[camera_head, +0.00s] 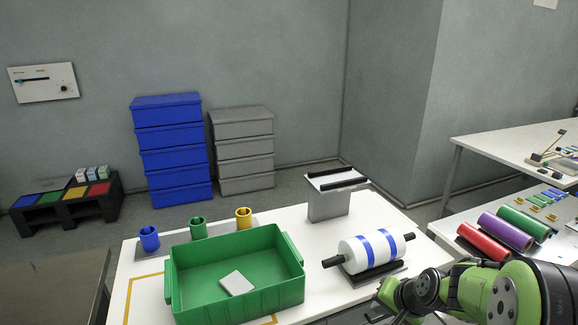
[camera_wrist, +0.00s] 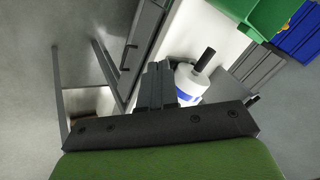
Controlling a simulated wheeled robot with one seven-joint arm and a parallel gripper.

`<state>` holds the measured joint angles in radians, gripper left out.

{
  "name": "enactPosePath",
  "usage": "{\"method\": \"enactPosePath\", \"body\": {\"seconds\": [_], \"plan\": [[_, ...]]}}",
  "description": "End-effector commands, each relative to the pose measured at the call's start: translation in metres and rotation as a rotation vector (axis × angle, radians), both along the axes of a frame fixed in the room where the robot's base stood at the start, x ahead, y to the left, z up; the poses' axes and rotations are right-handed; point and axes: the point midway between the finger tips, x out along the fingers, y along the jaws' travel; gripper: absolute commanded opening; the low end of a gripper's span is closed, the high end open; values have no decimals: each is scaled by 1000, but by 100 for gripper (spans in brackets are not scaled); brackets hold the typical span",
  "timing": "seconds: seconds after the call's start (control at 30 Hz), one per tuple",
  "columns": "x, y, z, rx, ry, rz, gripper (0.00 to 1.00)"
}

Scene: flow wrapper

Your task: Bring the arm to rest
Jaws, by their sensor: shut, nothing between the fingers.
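My green and black arm (camera_head: 480,292) reaches in from the lower right in the head view, beside the white table (camera_head: 295,228). The gripper end is at the lower edge there and its fingers are not clear. In the wrist view my gripper (camera_wrist: 155,85) shows its dark fingers together, shut and empty. Behind the fingers is the white roll with blue bands (camera_wrist: 187,82). The same roll (camera_head: 360,250) lies on its dark stand in the head view, to the left of my arm.
A green bin (camera_head: 180,268) holding a white block (camera_head: 237,283) stands on the table. Blue, green and yellow cups stand behind it. A grey stand (camera_head: 328,205) is at the back. Red, purple and green rolls lie on the right-hand table (camera_head: 448,228). Stacked crates are against the wall.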

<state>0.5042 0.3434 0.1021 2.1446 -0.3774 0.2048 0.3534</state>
Motion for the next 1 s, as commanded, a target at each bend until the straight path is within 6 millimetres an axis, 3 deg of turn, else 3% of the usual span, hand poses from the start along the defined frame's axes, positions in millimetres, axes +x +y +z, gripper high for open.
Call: {"method": "enactPosePath", "body": {"seconds": [0.03,0.2,0.33,0.4,0.5,0.63,1.0], "plan": [[-16,14,38,-72,-5,65,0],[-91,48,119,-285,8,249,0],[-158,63,163,-406,4,357,0],[-192,66,178,-449,-1,405,0],[-227,67,187,-483,-5,450,0],[-248,66,188,-499,-5,476,0],[-248,66,187,-500,-5,476,0]]}}
